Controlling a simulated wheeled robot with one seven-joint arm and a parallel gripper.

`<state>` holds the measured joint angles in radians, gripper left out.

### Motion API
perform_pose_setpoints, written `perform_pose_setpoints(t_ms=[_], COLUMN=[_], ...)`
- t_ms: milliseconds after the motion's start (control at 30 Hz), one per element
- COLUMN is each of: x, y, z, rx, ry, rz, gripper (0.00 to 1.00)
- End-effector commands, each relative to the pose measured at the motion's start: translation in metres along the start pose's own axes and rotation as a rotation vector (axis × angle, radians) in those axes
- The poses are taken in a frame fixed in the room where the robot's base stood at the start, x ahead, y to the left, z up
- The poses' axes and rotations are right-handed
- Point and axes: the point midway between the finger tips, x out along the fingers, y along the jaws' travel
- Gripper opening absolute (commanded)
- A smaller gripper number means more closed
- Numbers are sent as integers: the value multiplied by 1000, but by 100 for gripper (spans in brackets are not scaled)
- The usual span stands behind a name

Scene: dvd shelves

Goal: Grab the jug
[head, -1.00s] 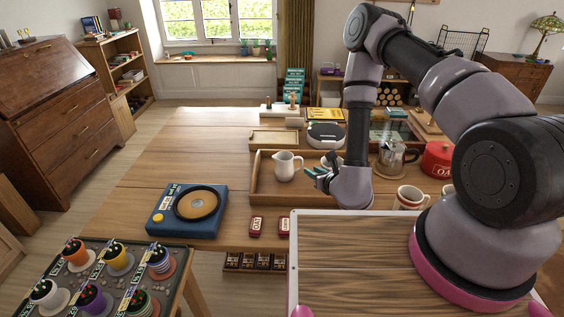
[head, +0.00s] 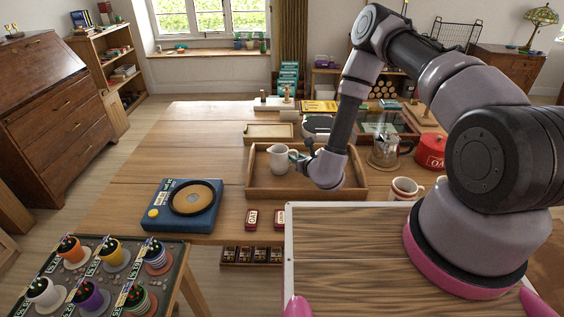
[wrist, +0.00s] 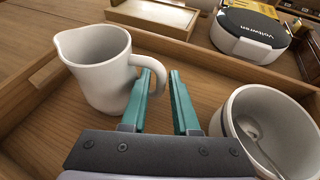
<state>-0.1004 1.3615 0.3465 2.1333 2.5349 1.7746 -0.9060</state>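The jug is a white pitcher (head: 278,160) standing upright in a wooden tray on the table. In the wrist view the jug (wrist: 98,72) is at upper left, spout to the left and handle to the right. My gripper (head: 297,158) is low over the tray, just right of the jug. In the wrist view my gripper (wrist: 162,75) has its two teal fingers apart. The left finger overlaps the handle, and the handle's outer curve shows in the gap between the fingers. I cannot tell whether a finger touches it.
A white cup with a spoon (wrist: 265,135) stands close right of my fingers. The wooden tray (head: 262,189) has raised walls. A grey-white device (wrist: 250,30) and a light box (wrist: 155,14) lie beyond. A glass coffee pot (head: 385,150) and red tin (head: 431,150) stand right.

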Motion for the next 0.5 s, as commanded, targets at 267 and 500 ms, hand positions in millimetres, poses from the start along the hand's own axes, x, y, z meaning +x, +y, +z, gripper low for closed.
perform_pose_setpoints(t_ms=[267,500], x=[0,0], y=[0,0], z=[0,0], rx=[0,0], ry=[0,0], rz=[0,1], gripper=[0,0])
